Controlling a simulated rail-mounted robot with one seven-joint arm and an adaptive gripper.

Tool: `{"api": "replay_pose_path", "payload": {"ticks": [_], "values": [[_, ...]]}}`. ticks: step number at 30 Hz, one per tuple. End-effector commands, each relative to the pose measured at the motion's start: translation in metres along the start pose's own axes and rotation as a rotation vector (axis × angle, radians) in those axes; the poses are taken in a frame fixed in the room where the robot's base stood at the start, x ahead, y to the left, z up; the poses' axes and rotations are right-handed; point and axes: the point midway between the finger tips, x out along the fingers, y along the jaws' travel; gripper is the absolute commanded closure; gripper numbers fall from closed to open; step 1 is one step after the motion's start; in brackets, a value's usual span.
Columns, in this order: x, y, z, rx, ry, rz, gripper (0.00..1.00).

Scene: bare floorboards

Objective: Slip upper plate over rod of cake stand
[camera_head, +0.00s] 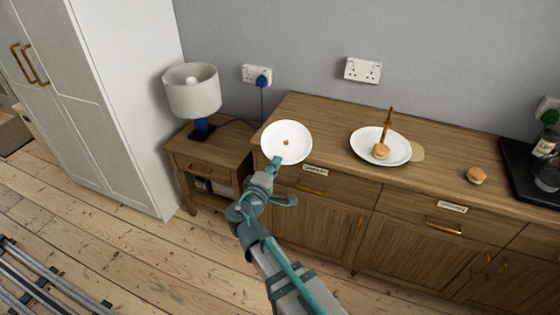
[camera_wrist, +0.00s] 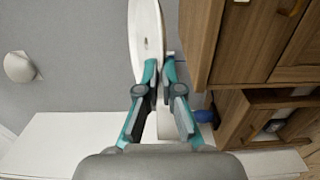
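My gripper (camera_head: 276,162) is shut on the near rim of the upper plate (camera_head: 298,133), a white round plate with a small hole in its middle. In the wrist view the fingers (camera_wrist: 160,75) pinch the plate (camera_wrist: 145,25), which shows nearly edge-on. The plate is held by the left front corner of the sideboard; its exact height above the top cannot be told. The cake stand's white lower plate (camera_head: 361,152) lies on the sideboard to the right. Its brown rod (camera_head: 388,122) rises from it, leaning slightly right in the picture. The upper plate is apart from the rod.
A small burger (camera_head: 381,151) sits on the lower plate in front of the rod. Another burger (camera_head: 476,175) lies on the sideboard (camera_head: 440,170). A black tray (camera_head: 520,180) with a bottle stands at far right. A lamp (camera_head: 192,95) stands on a side table at left.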

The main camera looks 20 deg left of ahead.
Motion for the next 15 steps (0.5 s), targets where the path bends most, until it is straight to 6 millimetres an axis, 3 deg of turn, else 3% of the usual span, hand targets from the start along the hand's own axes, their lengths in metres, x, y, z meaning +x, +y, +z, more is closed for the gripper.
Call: {"api": "replay_pose_path", "payload": {"ticks": [4,15], "values": [[-0.0123,0.0051,0.0005,-0.001,0.001,0.002,1.00],[-0.0133,0.0066,0.0004,-0.002,-0.001,-0.001,1.00]]}}
